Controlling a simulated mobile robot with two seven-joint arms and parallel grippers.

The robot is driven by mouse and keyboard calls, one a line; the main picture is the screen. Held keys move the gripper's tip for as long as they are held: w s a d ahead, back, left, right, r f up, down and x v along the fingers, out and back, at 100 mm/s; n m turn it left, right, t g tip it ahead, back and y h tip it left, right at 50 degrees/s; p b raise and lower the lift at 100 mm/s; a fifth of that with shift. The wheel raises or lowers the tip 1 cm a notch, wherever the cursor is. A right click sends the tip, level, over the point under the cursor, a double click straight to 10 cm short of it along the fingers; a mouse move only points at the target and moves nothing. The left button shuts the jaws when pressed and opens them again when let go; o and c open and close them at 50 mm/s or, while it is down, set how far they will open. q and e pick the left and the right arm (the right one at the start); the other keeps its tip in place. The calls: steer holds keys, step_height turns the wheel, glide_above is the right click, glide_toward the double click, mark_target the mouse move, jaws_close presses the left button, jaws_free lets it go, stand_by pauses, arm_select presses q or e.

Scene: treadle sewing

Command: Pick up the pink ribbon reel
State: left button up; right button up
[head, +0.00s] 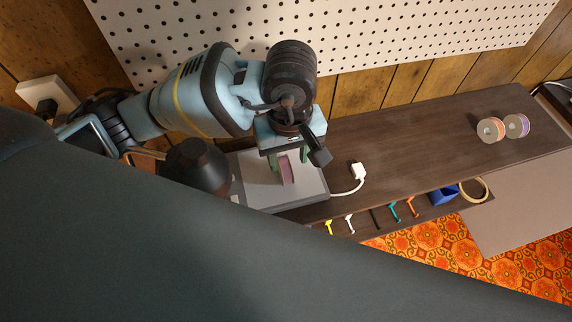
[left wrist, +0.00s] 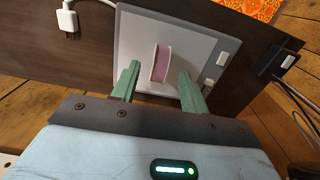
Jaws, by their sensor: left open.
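The pink ribbon reel (head: 286,170) stands upright on its rim on a light grey box-like panel (head: 308,192) on the dark shelf. It also shows in the left wrist view (left wrist: 160,64), between and just beyond the green fingertips. My left gripper (head: 288,160) is open above the panel, with its fingers on either side of the reel. In the left wrist view the fingers (left wrist: 158,80) are apart from the reel, with a gap on both sides. Part of the reel is hidden by the gripper in the head view. My right gripper is not in view.
A white plug with a cable (head: 358,172) lies right of the panel. Orange and purple reels (head: 491,130) stand at the shelf's far right. Several coloured hooks (head: 393,212) and a blue holder (head: 444,195) line the front edge. A pegboard (head: 380,30) rises behind. The shelf's middle is clear.

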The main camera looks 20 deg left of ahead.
mark_target(286, 167)
arm_select(q)
steer(key=shift+w+a+f, duration=0.15)
steer(key=shift+f, duration=1.7)
steer(key=shift+w+a+f, duration=0.1)
steer(key=shift+a+f, duration=0.05)
steer(key=shift+f, duration=1.65)
jaws_close()
